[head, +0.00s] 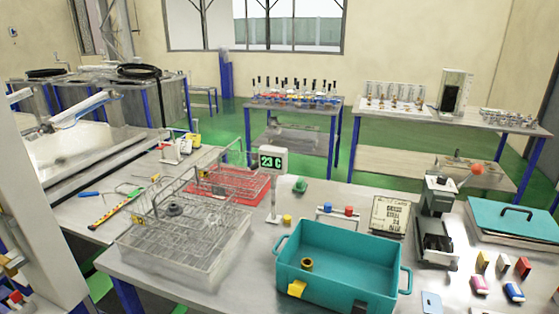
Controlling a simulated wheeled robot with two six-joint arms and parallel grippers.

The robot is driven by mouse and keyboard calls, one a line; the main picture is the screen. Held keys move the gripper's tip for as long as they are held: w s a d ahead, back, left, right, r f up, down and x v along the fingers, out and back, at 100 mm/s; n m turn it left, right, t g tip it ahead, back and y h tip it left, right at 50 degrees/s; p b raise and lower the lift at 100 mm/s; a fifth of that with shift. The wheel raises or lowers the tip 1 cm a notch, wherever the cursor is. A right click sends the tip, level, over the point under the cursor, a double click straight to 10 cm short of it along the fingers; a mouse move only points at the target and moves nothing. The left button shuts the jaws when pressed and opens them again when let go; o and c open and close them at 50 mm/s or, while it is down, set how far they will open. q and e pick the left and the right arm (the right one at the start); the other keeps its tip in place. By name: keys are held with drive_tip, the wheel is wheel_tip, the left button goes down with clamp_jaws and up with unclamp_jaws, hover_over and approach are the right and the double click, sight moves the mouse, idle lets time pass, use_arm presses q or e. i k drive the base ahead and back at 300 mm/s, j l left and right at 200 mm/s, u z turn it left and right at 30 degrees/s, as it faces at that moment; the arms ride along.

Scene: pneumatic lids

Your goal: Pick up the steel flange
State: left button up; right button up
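A small dark grey round piece (175,209), which looks like the steel flange, lies in the clear-walled wire basket (205,272) at the left of the near table. Thin wires of the basket partly cross it, and its exact seat is hard to tell. Neither of my grippers can be made out in the head view.
A teal open bin (385,268) with a brass ring (306,264) inside stands right of the basket. A red rack (232,187) and a display reading 23 C (272,161) stand behind. A microscope-like device (437,215) and a teal lidded case (515,220) are at right.

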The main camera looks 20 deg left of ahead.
sight(174, 210)
drive_tip(key=u, duration=1.3)
drive_tip(key=i+j+z, duration=0.15)
drive_tip(key=j+z, duration=0.15)
drive_tip(key=i+j+z, duration=0.1)
drive_tip(key=j+z, duration=0.2)
